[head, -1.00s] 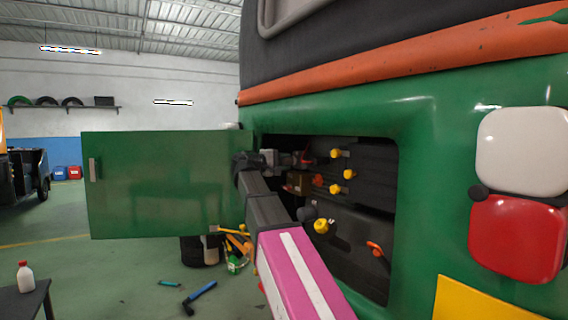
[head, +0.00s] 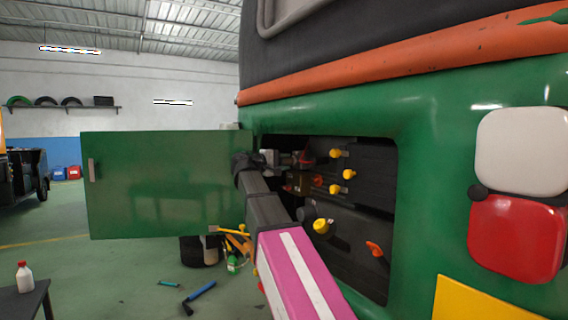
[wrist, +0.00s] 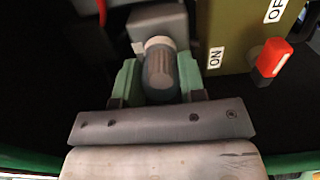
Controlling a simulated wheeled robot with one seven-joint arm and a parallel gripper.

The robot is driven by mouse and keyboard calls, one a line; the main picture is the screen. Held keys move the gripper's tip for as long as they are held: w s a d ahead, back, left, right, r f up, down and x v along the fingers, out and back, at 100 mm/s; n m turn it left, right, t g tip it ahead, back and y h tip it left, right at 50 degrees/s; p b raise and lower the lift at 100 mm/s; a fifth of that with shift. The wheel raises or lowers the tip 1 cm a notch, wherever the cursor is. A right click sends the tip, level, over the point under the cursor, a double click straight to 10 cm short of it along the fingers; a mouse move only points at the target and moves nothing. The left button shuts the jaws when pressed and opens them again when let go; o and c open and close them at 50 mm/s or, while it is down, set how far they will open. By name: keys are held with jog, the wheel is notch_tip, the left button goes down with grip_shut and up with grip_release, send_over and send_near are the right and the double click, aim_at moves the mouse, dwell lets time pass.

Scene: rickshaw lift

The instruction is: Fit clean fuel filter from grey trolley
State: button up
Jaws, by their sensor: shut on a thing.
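The fuel filter (wrist: 160,72), a small clear greyish cylinder with a pale cap, sits between the green pads of my gripper (wrist: 158,82) in the wrist view. My gripper is shut on it. A grey block (wrist: 158,22) is just beyond the filter; I cannot tell whether they touch. In the head view my gripper (head: 284,160) is inside the open engine bay (head: 345,225) of the green rickshaw, and the filter is too small to make out there. A dark grey stand (head: 22,303) at lower left may be the trolley; I cannot tell.
The green door (head: 160,185) stands open left of the bay. Yellow knobs (head: 349,174) and an orange-red handle (head: 375,249) are in the bay. In the wrist view, an olive ON/OFF panel (wrist: 232,30) and red lever (wrist: 272,57) are close on the right.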

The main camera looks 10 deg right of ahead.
jog(key=shift+w+d, duration=0.15)
jog(key=shift+d, duration=0.3)
dwell(1.1)
